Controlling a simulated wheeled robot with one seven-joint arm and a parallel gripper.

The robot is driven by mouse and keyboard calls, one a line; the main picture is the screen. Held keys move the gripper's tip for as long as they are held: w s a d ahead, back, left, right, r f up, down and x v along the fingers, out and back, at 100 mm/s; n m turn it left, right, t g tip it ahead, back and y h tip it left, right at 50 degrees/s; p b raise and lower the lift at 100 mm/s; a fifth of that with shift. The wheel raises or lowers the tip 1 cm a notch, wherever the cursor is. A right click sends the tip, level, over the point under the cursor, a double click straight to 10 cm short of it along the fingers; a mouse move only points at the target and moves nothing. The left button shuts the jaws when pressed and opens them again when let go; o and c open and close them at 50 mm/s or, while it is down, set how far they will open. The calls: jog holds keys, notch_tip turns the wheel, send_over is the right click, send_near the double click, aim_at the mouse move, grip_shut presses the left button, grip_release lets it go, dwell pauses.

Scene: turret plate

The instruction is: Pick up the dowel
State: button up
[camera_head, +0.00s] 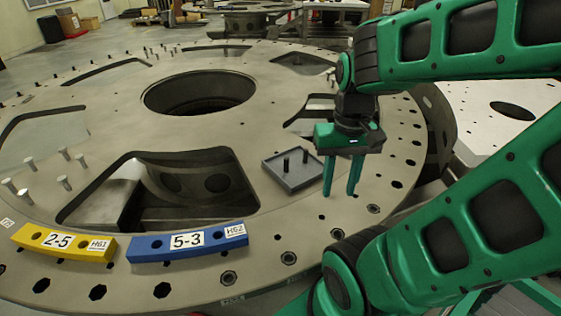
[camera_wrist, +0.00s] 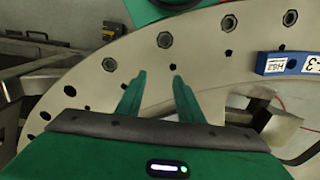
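My gripper (camera_head: 341,194) points down over the right part of the large round metal plate (camera_head: 110,115). Its two green fingers are apart with nothing between them. The wrist view shows the open fingers (camera_wrist: 158,75) over the plate's rim with its holes. A grey square tray (camera_head: 312,181) lies left of my gripper, with two short dark upright pegs, a nearer one (camera_head: 286,165) and a farther one (camera_head: 305,156). Several silver pins (camera_head: 64,154) stand at the plate's left side. I cannot tell which of these is the dowel. Neither tray nor pegs are recognisable in the wrist view.
A yellow block marked 2-5 (camera_head: 38,239) and a blue block marked 5-3 (camera_head: 160,250) lie on the near rim. The blue block also shows in the wrist view (camera_wrist: 290,64). The plate has a round central opening and several large cutouts.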

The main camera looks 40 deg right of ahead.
jog(key=m, duration=1.8)
send_near(286, 158)
jog(key=shift+s+d, duration=0.2)
notch_tip(286, 158, down, 10)
jog(key=shift+a+f, duration=0.2)
jog(key=shift+f, duration=0.05)
jog(key=shift+w, duration=0.1)
grip_shut()
